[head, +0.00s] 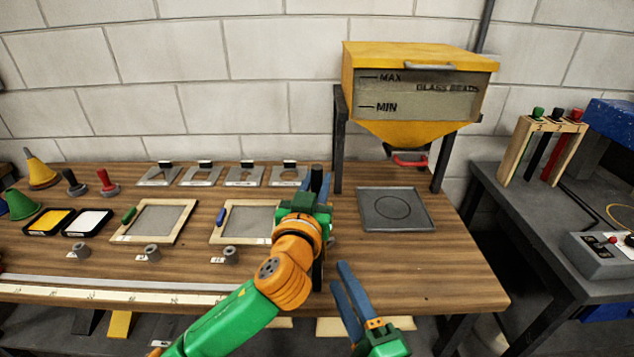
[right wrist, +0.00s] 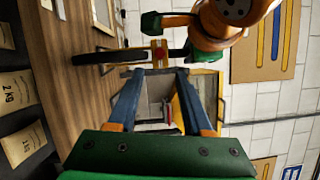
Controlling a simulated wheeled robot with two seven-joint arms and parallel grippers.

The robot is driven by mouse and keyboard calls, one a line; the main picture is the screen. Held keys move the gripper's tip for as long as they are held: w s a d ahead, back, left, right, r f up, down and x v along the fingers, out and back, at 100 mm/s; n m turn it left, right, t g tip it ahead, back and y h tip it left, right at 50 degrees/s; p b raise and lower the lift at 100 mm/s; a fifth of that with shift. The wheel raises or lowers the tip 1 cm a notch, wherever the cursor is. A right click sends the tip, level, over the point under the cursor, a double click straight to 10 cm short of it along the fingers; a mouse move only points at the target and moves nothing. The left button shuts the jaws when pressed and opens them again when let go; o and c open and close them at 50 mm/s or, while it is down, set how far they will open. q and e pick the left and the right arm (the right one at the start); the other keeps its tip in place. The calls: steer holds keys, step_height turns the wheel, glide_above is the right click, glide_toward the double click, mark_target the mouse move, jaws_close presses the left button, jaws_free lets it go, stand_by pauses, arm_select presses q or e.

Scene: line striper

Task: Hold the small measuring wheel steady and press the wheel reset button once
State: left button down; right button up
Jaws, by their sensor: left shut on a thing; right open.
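The small measuring wheel is mostly hidden behind my left arm in the head view, where its black grip end (head: 317,170) sticks up. My left gripper (head: 317,185) is shut on it above the bench's right half. In the right wrist view the dark measuring wheel (right wrist: 95,58) lies across the picture, with a small red button (right wrist: 158,55) on a yellowish part near its middle. My right gripper (head: 338,276) is open and empty near the bench's front edge. Its blue fingertips (right wrist: 161,72) point toward the button, apart from it.
A grey square tray (head: 426,223) lies right of my left gripper, below the yellow glass bead hopper (head: 400,133). Framed screens (head: 188,206), stencil plates and small grey cylinders stand to the left. The wooden bench's right front (head: 450,285) is clear.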

stand_by(0.9)
jaws_close()
stand_by(1.5)
